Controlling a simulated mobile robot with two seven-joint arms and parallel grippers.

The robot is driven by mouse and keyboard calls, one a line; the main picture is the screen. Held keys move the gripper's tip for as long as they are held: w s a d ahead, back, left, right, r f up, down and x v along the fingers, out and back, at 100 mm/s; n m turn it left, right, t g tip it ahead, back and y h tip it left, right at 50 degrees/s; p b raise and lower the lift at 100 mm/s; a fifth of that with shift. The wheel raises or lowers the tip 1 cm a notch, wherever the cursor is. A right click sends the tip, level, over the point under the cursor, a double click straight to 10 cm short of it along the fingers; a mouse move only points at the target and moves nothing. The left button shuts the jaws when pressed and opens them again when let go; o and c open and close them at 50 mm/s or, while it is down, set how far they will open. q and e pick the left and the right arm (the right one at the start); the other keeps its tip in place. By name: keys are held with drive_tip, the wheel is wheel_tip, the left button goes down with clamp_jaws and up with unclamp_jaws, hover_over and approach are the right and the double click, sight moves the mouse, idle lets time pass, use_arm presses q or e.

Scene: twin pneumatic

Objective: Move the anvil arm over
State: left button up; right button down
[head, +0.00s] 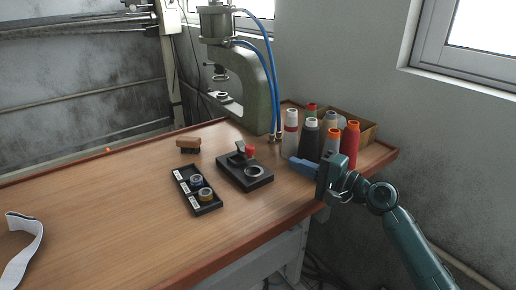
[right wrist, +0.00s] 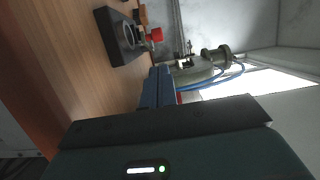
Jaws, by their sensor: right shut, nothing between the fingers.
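A black base block (head: 245,178) sits on the table, with a metal ring (head: 254,171), a red knob (head: 250,150) and a small upright metal piece at its back. I cannot tell for sure which part is the anvil arm. The block also shows at upper left in the right wrist view (right wrist: 122,38), with its red knob (right wrist: 156,34). My right gripper (head: 292,161) is shut and empty, to the right of the block and apart from it. Its closed blue fingers show in the right wrist view (right wrist: 158,72). My left gripper is not in view.
A green press (head: 257,92) with blue hoses stands at the back. Several thread spools (head: 311,136) and a cardboard box (head: 365,133) are close behind my right gripper. A black tray (head: 184,185) with two small round containers and a brown-handled brush (head: 188,144) lie left. The table's left is mostly clear.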

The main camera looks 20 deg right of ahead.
drive_tip(key=shift+w+a, duration=0.15)
drive_tip(key=shift+w, duration=0.15)
drive_tip(key=p+x, duration=0.1)
drive_tip(key=x, duration=0.7)
drive_tip(key=shift+s, duration=0.1)
drive_tip(key=shift+w+a, duration=0.35)
drive_tip(key=shift+w, duration=0.15)
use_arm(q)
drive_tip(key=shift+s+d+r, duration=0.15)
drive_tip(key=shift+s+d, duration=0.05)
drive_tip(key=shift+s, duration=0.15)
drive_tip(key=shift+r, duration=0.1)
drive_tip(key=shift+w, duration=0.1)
